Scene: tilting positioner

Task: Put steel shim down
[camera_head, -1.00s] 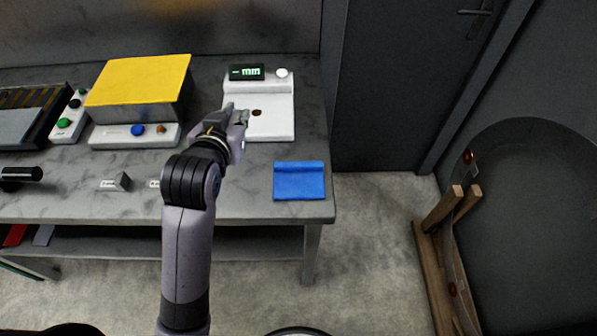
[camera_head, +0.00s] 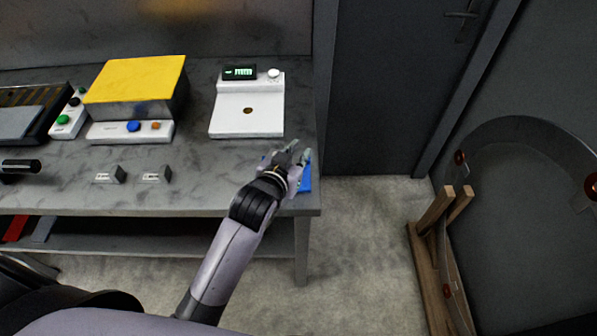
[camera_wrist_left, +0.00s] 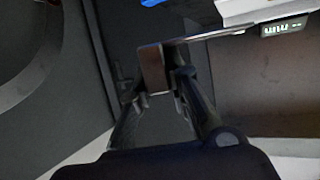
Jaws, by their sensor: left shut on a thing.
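My left gripper (camera_head: 294,156) is over the right front part of the table, above the blue mat (camera_head: 306,180), which it partly covers. In the left wrist view the gripper (camera_wrist_left: 156,86) is shut on a small flat brownish plate, the steel shim (camera_wrist_left: 152,68), held between its fingertips. In the head view the shim is too small to tell apart from the fingers. I cannot tell how far it is above the mat. My right gripper is not in view.
The white gauge (camera_head: 246,123) with a green-lit display (camera_head: 239,72) stands behind the gripper. Two small grey blocks (camera_head: 109,175) lie to the left, near a yellow-topped box (camera_head: 135,80). The table's right edge is close to the mat.

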